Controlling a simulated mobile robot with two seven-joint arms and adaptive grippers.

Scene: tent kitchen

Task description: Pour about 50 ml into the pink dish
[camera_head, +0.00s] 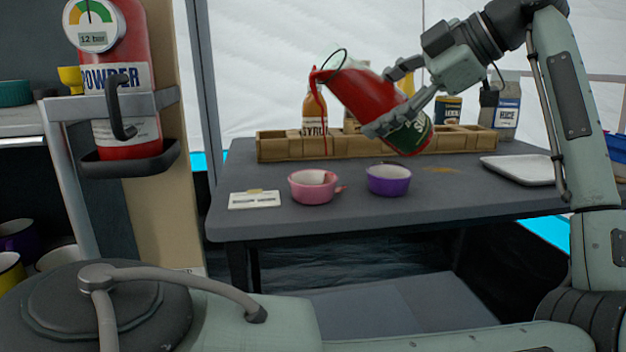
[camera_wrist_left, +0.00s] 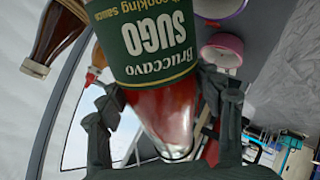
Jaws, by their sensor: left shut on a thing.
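A red sauce bottle (camera_head: 375,97) with a green label hangs tilted in the air over the table, its mouth toward the upper left. My left gripper (camera_head: 388,98) is shut around it. A thin red stream runs from the mouth and falls toward the pink dish (camera_head: 312,193); I cannot clearly see how much sauce is in the dish. The dish stands upright on the table below the mouth. In the left wrist view the bottle (camera_wrist_left: 165,110) is between the fingers (camera_wrist_left: 170,130), its label reading SUGO. My right gripper is not in view.
A purple dish (camera_head: 389,186) stands just right of the pink one. A card (camera_head: 255,200) lies to the left, a white tray (camera_head: 520,171) at the right. A wooden rack (camera_head: 285,149) with a syrup bottle (camera_head: 314,112) runs along the back. The table front (camera_head: 420,205) is clear.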

